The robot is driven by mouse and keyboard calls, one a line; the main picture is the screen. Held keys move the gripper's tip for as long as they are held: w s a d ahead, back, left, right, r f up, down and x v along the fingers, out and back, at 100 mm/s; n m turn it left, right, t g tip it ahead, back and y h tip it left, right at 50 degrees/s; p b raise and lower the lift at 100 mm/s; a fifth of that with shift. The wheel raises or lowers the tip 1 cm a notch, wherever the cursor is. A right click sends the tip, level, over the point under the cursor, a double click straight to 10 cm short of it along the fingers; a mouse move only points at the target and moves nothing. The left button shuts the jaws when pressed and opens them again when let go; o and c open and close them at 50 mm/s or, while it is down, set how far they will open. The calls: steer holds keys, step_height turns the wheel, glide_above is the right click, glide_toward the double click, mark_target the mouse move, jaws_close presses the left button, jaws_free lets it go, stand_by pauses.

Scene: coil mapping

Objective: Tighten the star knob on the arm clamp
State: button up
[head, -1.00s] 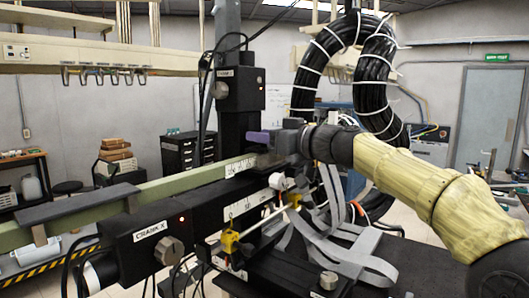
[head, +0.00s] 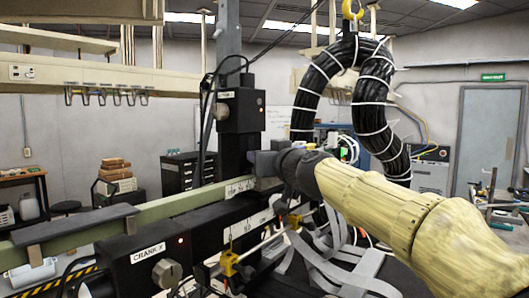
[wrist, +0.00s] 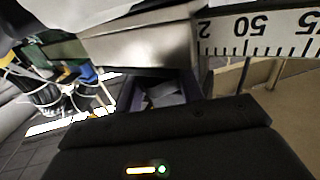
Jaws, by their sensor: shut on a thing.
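My gripper (head: 262,166) is at the green rail (head: 150,212), beside the white scale on it and next to the black upright column. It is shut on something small. The jaws and dark gripper parts hide what they hold, so the star knob and arm clamp cannot be made out clearly. In the wrist view, dark purplish jaw parts (wrist: 180,92) sit below a pale metal block (wrist: 145,50). The ruled scale (wrist: 260,35) appears upside down close by on the right.
A black crank unit with a grey knob (head: 166,273) is at lower left. A yellow clamp (head: 230,262) is on a thin white rod in front of the rail. Thick black cable loops (head: 375,100) hang behind my arm. Grey ribbon cables (head: 345,258) lie below it.

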steer(key=shift+a+r+m+t+h+p, duration=0.1)
steer(key=shift+m+t+h+p, duration=0.35)
steer(key=shift+p, duration=0.85)
steer(key=shift+a+r+m+t+h+p, duration=0.15)
steer(key=shift+m+h+p, duration=0.3)
steer(key=shift+h+p, duration=0.65)
steer(key=m+h+p, duration=0.1)
steer(key=h+p, duration=0.1)
steer(key=p, duration=0.3)
steer(key=m+t+h+p, duration=0.1)
steer(key=m+h+p, duration=0.1)
steer(key=p, duration=0.4)
steer(key=shift+d+f, duration=0.1)
steer(key=shift+d, duration=0.05)
steer(key=shift+f+m+h+p, duration=0.15)
steer(key=shift+m+h+p, duration=0.35)
steer(key=shift+h+p, duration=0.4)
steer(key=o, duration=1)
steer(key=shift+d, duration=0.1)
steer(key=shift+f+n+y+b, duration=0.25)
steer(key=shift+n+y+b, duration=0.45)
steer(key=shift+b, duration=1.2)
steer(key=n+y+b, duration=0.1)
steer(key=y+b, duration=0.2)
steer(key=b, duration=0.4)
steer(key=shift+n+g+y, duration=0.3)
steer(key=shift+n+y, duration=0.05)
steer(key=shift+n, duration=0.05)
